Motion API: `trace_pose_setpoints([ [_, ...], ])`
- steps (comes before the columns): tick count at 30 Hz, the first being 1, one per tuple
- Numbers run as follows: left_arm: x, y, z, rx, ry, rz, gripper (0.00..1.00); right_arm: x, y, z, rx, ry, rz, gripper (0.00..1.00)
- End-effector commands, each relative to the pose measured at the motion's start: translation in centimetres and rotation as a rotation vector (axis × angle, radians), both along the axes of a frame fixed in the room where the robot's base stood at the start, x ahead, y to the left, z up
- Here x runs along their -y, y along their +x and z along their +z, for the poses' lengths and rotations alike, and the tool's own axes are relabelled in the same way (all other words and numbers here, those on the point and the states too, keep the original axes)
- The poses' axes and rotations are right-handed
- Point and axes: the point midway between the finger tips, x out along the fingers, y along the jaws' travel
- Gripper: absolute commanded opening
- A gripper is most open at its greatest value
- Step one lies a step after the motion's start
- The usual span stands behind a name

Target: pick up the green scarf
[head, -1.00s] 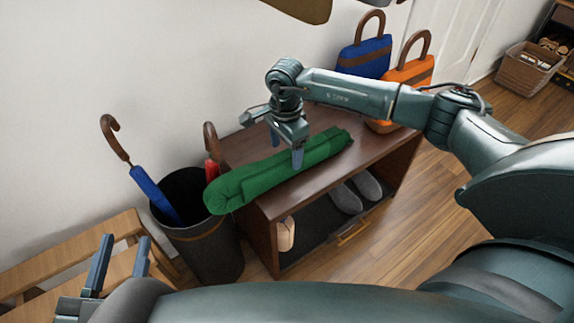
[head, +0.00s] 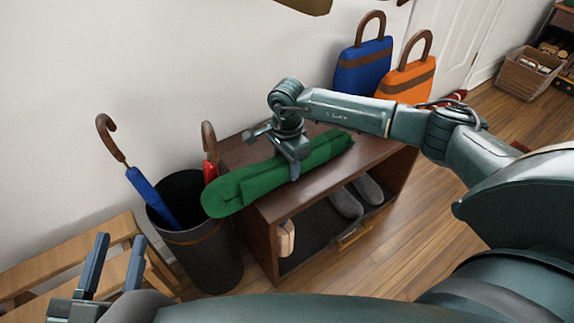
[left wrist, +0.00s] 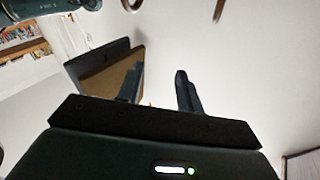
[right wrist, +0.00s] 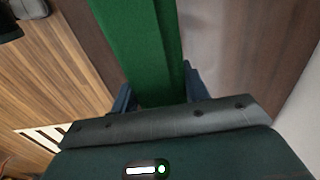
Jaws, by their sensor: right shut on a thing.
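The green scarf (head: 245,187) is a rolled bundle lying along the top of the dark wooden cabinet (head: 285,198), its left end sticking out past the cabinet's edge. My right gripper (head: 286,170) is over the middle of the scarf, pointing down, and shut on it. In the right wrist view the scarf (right wrist: 142,45) runs between the two fingers (right wrist: 158,92). The far finger is hidden by the scarf in the head view. My left gripper (head: 108,264) is at the lower left, open and empty, away from the scarf.
A dark umbrella bin (head: 208,258) with a blue umbrella (head: 152,194) and a red one (head: 210,165) stands left of the cabinet. A blue bag (head: 361,68) and an orange bag (head: 406,82) are behind my right arm. A wooden bench (head: 128,228) is at lower left.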

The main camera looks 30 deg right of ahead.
Motion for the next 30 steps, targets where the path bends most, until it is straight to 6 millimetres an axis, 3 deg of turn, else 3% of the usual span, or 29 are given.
trace_pose_setpoints([
  [6,0.0,0.0,-0.3,-0.005,0.003,0.0,0.36,0.0,0.0,0.1,0.001,0.0,0.0,0.19],
  [17,0.0,0.0,0.4,0.001,0.008,0.002,0.36,0.1,-0.2,0.7,0.001,0.0,0.0,0.19],
  [23,-0.2,-0.1,1.0,0.009,0.038,0.011,0.36,0.0,-0.3,3.1,0.003,0.001,0.001,0.19],
  [30,-0.5,-0.2,0.6,-0.005,0.093,0.03,0.36,0.1,-0.3,8.0,0.004,0.001,-0.001,0.19],
])
